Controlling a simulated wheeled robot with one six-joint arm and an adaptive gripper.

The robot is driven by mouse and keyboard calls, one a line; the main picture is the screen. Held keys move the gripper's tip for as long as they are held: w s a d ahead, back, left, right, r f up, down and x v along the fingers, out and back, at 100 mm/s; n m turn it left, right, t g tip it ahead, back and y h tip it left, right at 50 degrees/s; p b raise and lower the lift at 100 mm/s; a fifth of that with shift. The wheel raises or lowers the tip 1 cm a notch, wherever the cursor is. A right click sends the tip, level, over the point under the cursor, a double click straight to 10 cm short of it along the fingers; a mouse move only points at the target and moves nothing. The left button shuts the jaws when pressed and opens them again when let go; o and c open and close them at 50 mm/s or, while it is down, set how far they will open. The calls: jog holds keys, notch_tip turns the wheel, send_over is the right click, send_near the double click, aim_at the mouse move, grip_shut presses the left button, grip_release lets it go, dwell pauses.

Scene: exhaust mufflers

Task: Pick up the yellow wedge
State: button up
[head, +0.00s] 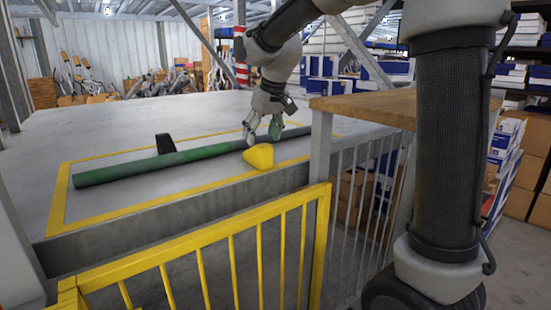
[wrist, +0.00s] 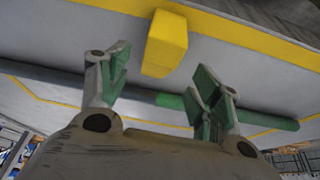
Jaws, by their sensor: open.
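The yellow wedge (head: 259,157) lies on the grey platform near its front edge, beside a long green pipe. It also shows in the wrist view (wrist: 165,45), beyond and between my fingertips, apart from them. My gripper (head: 263,130) is open and empty, above the pipe and just behind and above the wedge in the head view. In the wrist view, the green-padded fingers of my gripper (wrist: 160,80) are spread wide with nothing between them.
The green pipe (head: 200,156) lies across the platform (head: 130,125), with a black block (head: 165,144) behind it. A yellow railing (head: 230,235) stands in front. A wooden-topped counter (head: 372,105) is at the right.

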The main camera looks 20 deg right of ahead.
aim_at(259, 152)
jog(key=x, duration=0.7)
jog(key=shift+d, duration=0.1)
jog(key=c, duration=1.2)
